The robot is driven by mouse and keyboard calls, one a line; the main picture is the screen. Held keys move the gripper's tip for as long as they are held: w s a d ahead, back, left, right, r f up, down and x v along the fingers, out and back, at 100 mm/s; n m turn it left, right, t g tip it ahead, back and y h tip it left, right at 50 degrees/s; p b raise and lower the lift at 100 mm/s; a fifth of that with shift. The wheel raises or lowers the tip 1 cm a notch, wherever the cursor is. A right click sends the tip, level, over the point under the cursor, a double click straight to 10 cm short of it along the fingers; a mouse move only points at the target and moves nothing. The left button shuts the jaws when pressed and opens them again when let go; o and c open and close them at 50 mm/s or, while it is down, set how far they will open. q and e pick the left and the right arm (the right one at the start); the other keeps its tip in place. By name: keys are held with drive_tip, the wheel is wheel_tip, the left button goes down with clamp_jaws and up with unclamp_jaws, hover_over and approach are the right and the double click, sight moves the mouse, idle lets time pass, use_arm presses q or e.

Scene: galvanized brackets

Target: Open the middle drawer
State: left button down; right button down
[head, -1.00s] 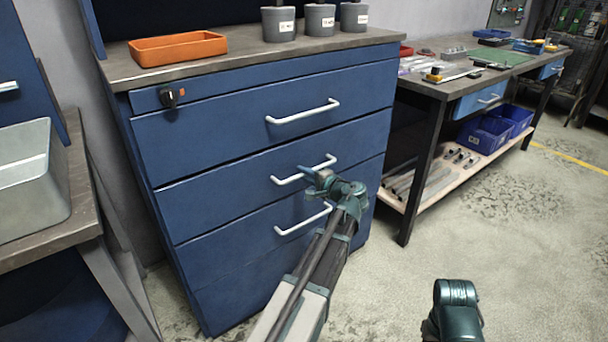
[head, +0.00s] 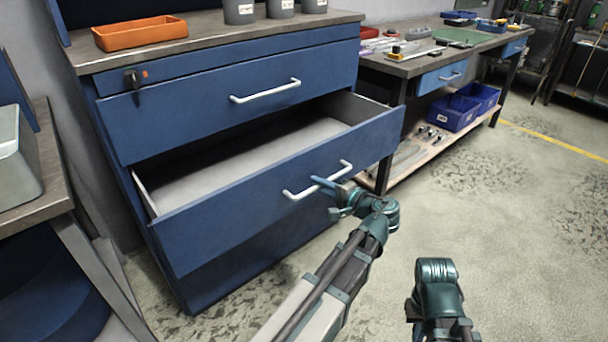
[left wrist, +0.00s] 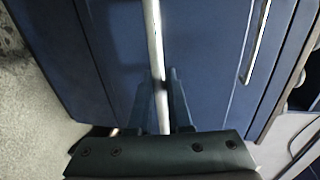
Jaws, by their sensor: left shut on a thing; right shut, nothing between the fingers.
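The middle drawer (head: 240,208) of the blue cabinet is pulled well out, and its empty grey inside shows. Its white bar handle (head: 300,193) is on the front. My left gripper (head: 328,184) is shut on this handle. In the left wrist view the handle (left wrist: 153,40) runs between the two fingers (left wrist: 161,95). The top drawer (head: 225,105), with its own white handle, is closed. The bottom drawer's handle is hidden behind the open drawer. My right gripper (head: 437,272) is away from the cabinet at the lower right, shut and empty; its fingertips are hard to make out.
An orange tray (head: 140,34) and grey pots (head: 281,8) stand on the cabinet top. A metal bin (head: 15,165) sits on the left bench. A workbench (head: 400,68) with blue bins (head: 452,112) on its lower shelf stands right. The floor (head: 510,220) at right is clear.

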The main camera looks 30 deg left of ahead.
use_arm(q)
drive_tip(key=f+v, duration=0.1)
drive_tip(key=v, duration=0.5)
drive_tip(key=shift+d+f, duration=0.15)
drive_tip(key=shift+d, duration=0.2)
drive_tip(key=shift+s, duration=0.1)
drive_tip(key=c, duration=0.8)
unclamp_jaws()
drive_tip(key=shift+c, duration=0.2)
